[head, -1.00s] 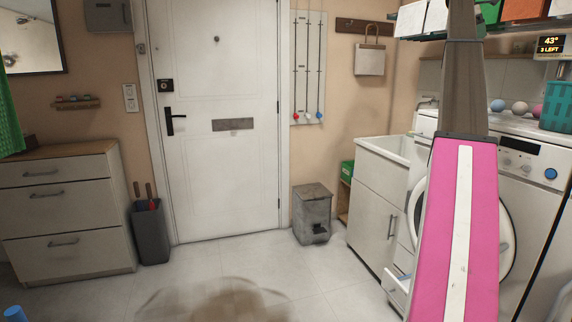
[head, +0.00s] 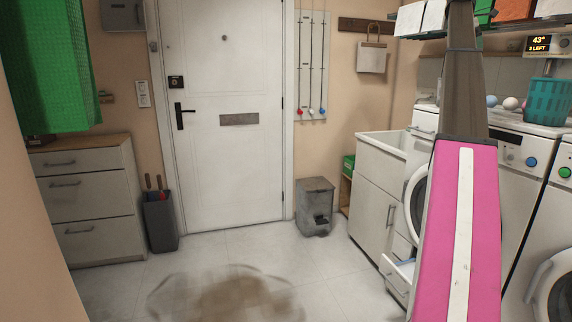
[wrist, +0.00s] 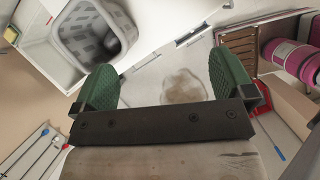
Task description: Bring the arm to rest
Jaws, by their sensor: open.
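My gripper (wrist: 165,88) shows in the wrist view with its two green fingers wide apart and nothing between them. Beyond the gap lie the pale floor and a brown stain (wrist: 184,86). My pink and white arm link (head: 455,235) stands upright at the right of the head view. The gripper itself is not visible in the head view.
A white door (head: 225,110) is at the back. A drawer unit (head: 88,200) and a dark bin (head: 160,222) stand left. A grey pedal bin (head: 315,207), a white sink cabinet (head: 378,205) and washing machines (head: 512,170) stand right. The middle floor (head: 200,262) is open apart from a brown patch.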

